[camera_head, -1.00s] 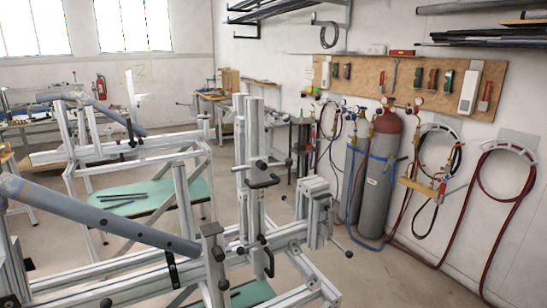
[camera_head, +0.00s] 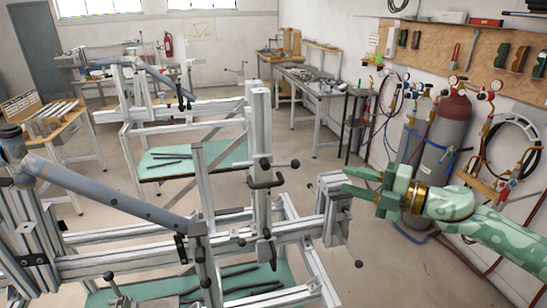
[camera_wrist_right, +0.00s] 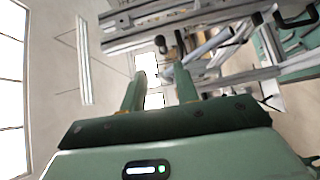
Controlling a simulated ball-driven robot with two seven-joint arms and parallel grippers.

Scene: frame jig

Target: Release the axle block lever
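The aluminium frame jig (camera_head: 140,262) fills the lower left and middle of the head view, with a grey-blue tube (camera_head: 105,197) clamped across it. A block (camera_head: 338,215) stands at the jig's right end, with a thin lever (camera_head: 350,246) ending in a black knob below it. I take this to be the axle block, but cannot be sure. My right gripper (camera_head: 348,180) is open and empty, just above and right of the block, apparently apart from it. In the right wrist view its fingers (camera_wrist_right: 160,88) are apart, with blurred jig rails and dark knobs beyond. My left gripper is not in view.
Other black clamp handles (camera_head: 265,180) stick out from the upright post. Gas cylinders (camera_head: 440,135) with hoses stand against the right wall, behind my right arm. A second jig (camera_head: 185,108) stands behind. The floor right of the jig is clear.

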